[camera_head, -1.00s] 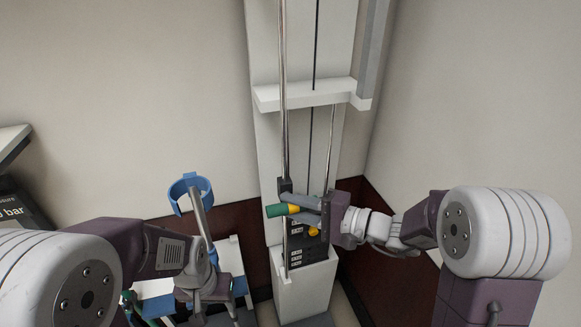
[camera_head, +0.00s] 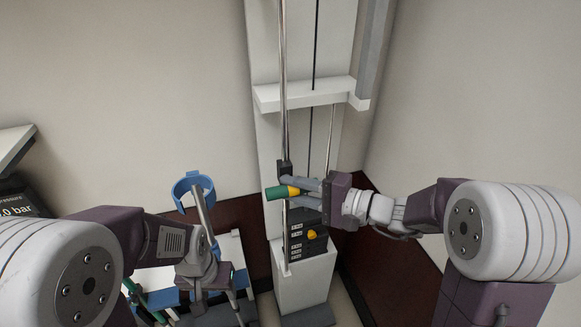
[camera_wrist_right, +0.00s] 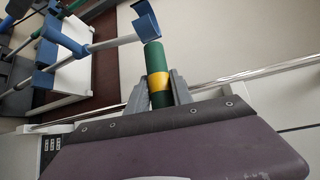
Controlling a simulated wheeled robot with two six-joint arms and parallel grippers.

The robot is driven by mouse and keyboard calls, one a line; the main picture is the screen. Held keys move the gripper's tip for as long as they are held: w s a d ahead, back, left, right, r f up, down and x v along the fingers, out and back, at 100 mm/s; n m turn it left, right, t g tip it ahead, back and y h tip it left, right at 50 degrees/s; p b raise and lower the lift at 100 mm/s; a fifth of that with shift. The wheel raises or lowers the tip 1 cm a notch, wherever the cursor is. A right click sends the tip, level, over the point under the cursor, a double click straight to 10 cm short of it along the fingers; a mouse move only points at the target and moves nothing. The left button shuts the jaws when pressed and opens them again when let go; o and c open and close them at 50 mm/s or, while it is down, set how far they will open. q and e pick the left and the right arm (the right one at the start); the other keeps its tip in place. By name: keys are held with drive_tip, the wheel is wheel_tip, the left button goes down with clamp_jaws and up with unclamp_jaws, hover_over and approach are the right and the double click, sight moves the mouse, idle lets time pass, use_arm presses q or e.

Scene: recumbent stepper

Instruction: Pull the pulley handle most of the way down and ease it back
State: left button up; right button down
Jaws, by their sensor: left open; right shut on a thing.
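The pulley handle (camera_head: 278,192), a green grip with a yellow band, sits on a black carriage (camera_head: 285,170) on the upright chrome rod of the white pulley column (camera_head: 265,150). My right gripper (camera_head: 291,191) is shut on the handle from the right. In the right wrist view the handle (camera_wrist_right: 154,55) lies between the two grey fingers (camera_wrist_right: 158,85), around its yellow band. The black weight stack (camera_head: 308,243) with a yellow knob is below the handle. My left gripper (camera_head: 212,300) is open and empty at the lower left, pointing down.
A blue cuff on a grey pole (camera_head: 193,188) stands just behind my left gripper. A white and blue piece of equipment (camera_head: 160,280) is below it. A pressure display (camera_head: 18,205) is at the far left. A white cross bracket (camera_head: 305,95) spans the column above the handle.

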drive_tip(key=shift+r+p, duration=0.5)
drive_tip(key=shift+r, duration=0.5)
drive_tip(key=shift+s, duration=0.1)
drive_tip(key=shift+r+p, duration=0.75)
drive_tip(key=shift+r, duration=0.5)
drive_tip(key=c, duration=1.1)
unclamp_jaws()
drive_tip(key=shift+v, duration=2.5)
